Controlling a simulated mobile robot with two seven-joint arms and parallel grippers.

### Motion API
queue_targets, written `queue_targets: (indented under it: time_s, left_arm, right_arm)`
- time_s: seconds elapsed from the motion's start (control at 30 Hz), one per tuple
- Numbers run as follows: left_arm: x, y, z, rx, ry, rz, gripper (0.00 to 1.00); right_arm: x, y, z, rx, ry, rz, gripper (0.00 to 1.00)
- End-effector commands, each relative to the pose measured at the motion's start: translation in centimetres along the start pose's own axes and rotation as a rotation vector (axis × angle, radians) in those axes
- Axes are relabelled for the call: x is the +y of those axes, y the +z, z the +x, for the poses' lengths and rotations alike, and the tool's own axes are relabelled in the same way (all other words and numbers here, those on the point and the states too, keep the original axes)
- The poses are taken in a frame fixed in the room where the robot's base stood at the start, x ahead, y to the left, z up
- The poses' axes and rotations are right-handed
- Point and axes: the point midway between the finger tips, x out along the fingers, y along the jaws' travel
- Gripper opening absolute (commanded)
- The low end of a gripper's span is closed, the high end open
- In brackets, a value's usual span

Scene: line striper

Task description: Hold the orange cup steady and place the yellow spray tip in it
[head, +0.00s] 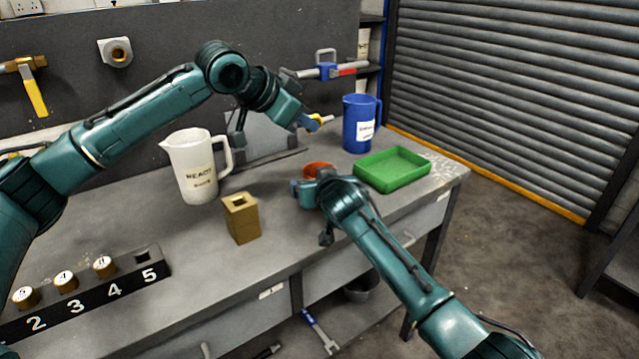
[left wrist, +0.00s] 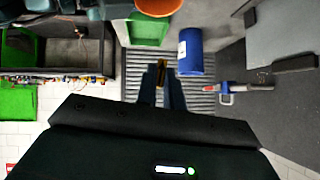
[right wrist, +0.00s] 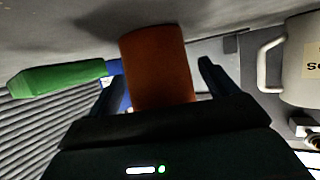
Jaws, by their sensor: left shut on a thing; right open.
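The orange cup (head: 318,169) stands on the grey bench, partly hidden behind my right gripper (head: 312,188). In the right wrist view the cup (right wrist: 157,65) sits between the two spread fingers, with a gap visible on the right side. My left gripper (head: 314,122) is above and behind the cup, shut on the small yellow spray tip (head: 326,119). In the left wrist view the tip (left wrist: 161,72) shows between the fingertips, and the cup (left wrist: 158,5) is at the top edge, apart from it.
A green tray (head: 392,170) and a blue jug (head: 360,125) stand right of the cup. A white jug (head: 198,170) and a brass-coloured block (head: 241,220) stand to the left. A numbered black rack (head: 85,300) lies at the front left.

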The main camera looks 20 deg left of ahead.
Motion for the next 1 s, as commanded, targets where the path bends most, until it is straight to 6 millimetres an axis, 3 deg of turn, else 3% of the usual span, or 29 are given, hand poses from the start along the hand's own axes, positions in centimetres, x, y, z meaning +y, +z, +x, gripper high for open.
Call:
queue_targets:
  time_s: [0.3,0.87,1.0]
  left_arm:
    - [0.00,-0.02,-0.01,0.000,0.000,0.000,0.00]
    - [0.00,-0.01,-0.01,0.000,0.000,0.000,0.00]
    - [0.04,0.15,0.13,0.000,0.000,0.000,0.00]
  right_arm:
    - [0.00,-0.02,0.08,0.001,0.000,0.000,0.84]
    - [0.03,0.01,0.08,0.000,0.000,0.000,0.39]
    - [0.04,0.02,0.08,0.000,0.001,0.000,0.37]
